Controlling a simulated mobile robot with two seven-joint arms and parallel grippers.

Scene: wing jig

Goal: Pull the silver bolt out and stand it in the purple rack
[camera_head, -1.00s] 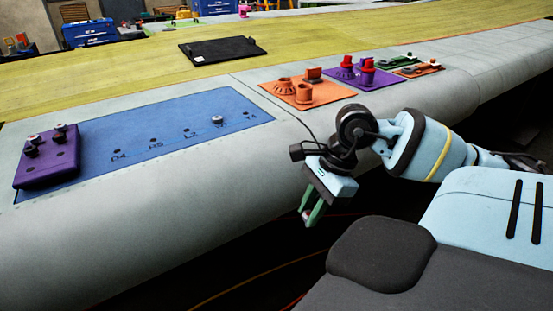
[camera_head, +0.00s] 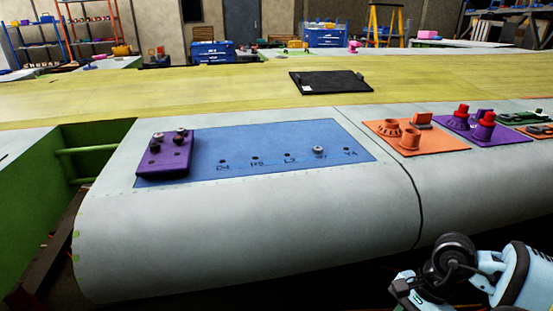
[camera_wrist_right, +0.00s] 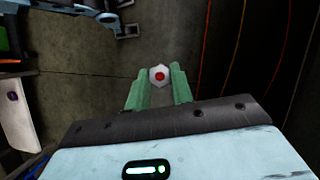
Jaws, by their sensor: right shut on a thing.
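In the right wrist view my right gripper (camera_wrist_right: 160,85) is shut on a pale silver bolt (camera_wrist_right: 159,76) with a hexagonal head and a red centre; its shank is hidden. In the head view only part of my right arm shows at the lower right, and its fingers are below the frame. The purple rack (camera_head: 157,163) sits on the left end of the blue panel, with several dark and silver bolt heads on top. Another silver bolt (camera_head: 319,149) stands in the blue panel towards its right. My left gripper is not in view.
The blue panel (camera_head: 235,145) has a row of labelled dark holes. To its right are an orange plate (camera_head: 440,137) and a purple plate (camera_head: 468,123) with raised fittings. A black flat case (camera_head: 330,82) lies behind. The grey wing skin in front is clear.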

